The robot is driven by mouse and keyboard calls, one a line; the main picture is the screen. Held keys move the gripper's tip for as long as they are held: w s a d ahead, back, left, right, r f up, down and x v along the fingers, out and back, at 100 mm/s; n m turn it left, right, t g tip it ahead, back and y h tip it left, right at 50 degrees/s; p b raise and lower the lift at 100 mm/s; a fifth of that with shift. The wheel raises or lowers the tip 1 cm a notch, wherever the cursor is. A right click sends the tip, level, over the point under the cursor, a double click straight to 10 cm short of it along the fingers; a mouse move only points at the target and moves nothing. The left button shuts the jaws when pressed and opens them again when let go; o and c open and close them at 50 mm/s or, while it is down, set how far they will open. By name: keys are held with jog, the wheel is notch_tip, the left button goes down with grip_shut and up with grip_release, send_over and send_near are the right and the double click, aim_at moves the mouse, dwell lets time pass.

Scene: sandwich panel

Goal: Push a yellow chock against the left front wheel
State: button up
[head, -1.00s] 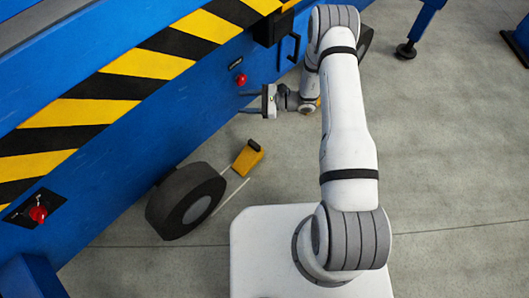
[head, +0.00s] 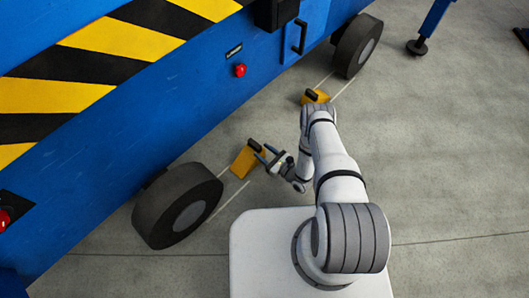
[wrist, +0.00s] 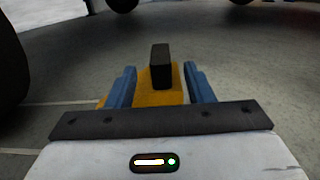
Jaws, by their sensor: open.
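A yellow chock (head: 247,162) with a black handle block on top lies on the floor just right of the near black wheel (head: 178,206), apart from it by a small gap. My gripper (head: 263,154) is low beside this chock, its fingers pointing at the handle. In the wrist view the open fingers (wrist: 159,88) stand on either side of the black handle (wrist: 160,66), with the yellow chock body (wrist: 158,99) below. I cannot tell whether the fingers touch it. A second yellow chock (head: 316,97) lies near the far wheel (head: 357,46), partly behind my arm.
The blue machine side (head: 110,135) with yellow-black stripes runs along the left, with a red button (head: 240,70) and a black handle bar (head: 300,37). Pale lines mark the floor by the wheels. The grey floor (head: 450,170) at the right is clear.

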aim_at(249, 140)
jog(key=shift+b+x, duration=1.25)
jog(key=shift+x, duration=2.6)
grip_shut()
